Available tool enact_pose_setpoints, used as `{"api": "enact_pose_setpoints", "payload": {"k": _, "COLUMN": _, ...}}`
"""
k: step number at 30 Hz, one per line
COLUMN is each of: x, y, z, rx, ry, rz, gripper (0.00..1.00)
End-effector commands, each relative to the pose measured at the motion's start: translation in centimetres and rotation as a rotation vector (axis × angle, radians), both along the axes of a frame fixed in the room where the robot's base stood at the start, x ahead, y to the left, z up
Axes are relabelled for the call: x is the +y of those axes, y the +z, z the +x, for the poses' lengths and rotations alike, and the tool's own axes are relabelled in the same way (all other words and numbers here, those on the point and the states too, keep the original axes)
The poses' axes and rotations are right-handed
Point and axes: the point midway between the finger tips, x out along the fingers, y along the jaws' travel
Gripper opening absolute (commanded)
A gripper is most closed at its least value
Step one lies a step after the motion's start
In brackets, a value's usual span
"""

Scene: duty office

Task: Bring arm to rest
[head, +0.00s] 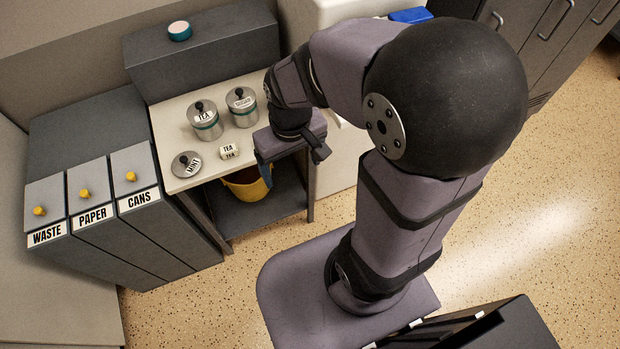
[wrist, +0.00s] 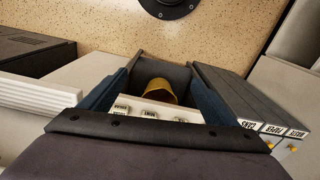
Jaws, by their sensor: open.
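My arm reaches from its base over to the front right edge of a small pale-topped table (head: 165,125) in the head view. My gripper (head: 266,175) hangs beside that edge, partly hidden by the wrist. In the wrist view my gripper (wrist: 160,72) is open, its two dark blue fingers well apart with nothing held between them. A yellow bucket (head: 250,187) stands on the lower shelf below the gripper. The bucket also shows between the fingers in the wrist view (wrist: 158,90).
WASTE, PAPER and CANS bins (head: 140,197) stand left. Grey cabinets (head: 545,40) stand at the back right. Right-hand floor is clear.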

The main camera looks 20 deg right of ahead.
Motion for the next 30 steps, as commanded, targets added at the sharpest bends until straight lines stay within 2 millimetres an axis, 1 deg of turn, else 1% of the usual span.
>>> {"api": "enact_pose_setpoints", "payload": {"k": 1, "x": -0.9, "y": -0.2, "z": -1.6, "rx": 0.012, "ry": -0.037, "rz": -0.003, "gripper": 0.82}}
{"api": "enact_pose_setpoints", "payload": {"k": 3, "x": -1.7, "y": -0.5, "z": -3.2, "rx": 0.028, "ry": -0.069, "rz": -0.006, "gripper": 0.82}}
{"api": "enact_pose_setpoints", "payload": {"k": 6, "x": -2.2, "y": -0.7, "z": -4.5, "rx": 0.041, "ry": -0.095, "rz": -0.008, "gripper": 0.82}}
{"api": "enact_pose_setpoints", "payload": {"k": 9, "x": -2.3, "y": -0.8, "z": -4.9, "rx": 0.046, "ry": -0.103, "rz": -0.008, "gripper": 0.82}}
{"api": "enact_pose_setpoints", "payload": {"k": 17, "x": -2.3, "y": -0.8, "z": -4.8, "rx": 0.046, "ry": -0.101, "rz": -0.008, "gripper": 0.82}}
{"api": "enact_pose_setpoints", "payload": {"k": 20, "x": -2.3, "y": 0.1, "z": -4.8, "rx": 0.046, "ry": -0.101, "rz": -0.008, "gripper": 0.82}}
{"api": "enact_pose_setpoints", "payload": {"k": 22, "x": -2.3, "y": 1.0, "z": -4.8, "rx": 0.045, "ry": -0.1, "rz": -0.008, "gripper": 0.82}}
{"api": "enact_pose_setpoints", "payload": {"k": 27, "x": -2.3, "y": 4.1, "z": -4.8, "rx": 0.045, "ry": -0.101, "rz": -0.008, "gripper": 0.82}}
{"api": "enact_pose_setpoints", "payload": {"k": 30, "x": -2.3, "y": 5.5, "z": -4.8, "rx": 0.045, "ry": -0.101, "rz": -0.008, "gripper": 0.82}}
